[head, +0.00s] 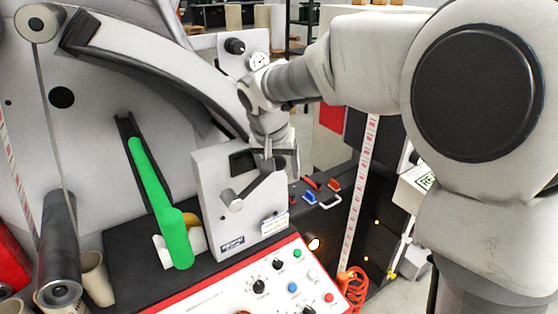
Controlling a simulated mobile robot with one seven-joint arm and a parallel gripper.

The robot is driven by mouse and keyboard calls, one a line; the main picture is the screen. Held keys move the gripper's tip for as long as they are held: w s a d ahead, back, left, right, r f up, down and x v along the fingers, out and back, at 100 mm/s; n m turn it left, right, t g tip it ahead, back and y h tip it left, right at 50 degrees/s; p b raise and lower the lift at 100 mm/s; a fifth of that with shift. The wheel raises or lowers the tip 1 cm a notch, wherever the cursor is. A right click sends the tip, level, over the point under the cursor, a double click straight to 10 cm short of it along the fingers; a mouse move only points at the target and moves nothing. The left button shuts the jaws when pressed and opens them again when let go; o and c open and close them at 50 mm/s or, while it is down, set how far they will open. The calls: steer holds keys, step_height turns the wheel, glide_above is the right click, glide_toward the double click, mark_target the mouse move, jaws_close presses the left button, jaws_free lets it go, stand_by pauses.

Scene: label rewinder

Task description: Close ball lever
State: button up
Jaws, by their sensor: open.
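A grey lever (250,188) with a rounded lower end is on the front of a pale box (212,205). It slants up to the right, toward my gripper; I take it to be the ball lever. My gripper (269,160) is open and points down at the lever's upper end. The fingers are small and partly overlap the lever in this view, so I cannot tell whether they touch it. A larger bright green lever (160,200) stands tilted to the left of the box, clear of my gripper.
A red-edged control panel (265,285) with knobs and coloured buttons lies below the box. Rollers (60,250) stand at the left. Small red and blue tools (318,190) lie on a dark surface to the right. A curved grey arm (160,65) passes above the box.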

steer(key=shift+f, duration=0.2)
steer(key=shift+c, duration=0.2)
jaws_close()
stand_by(1.2)
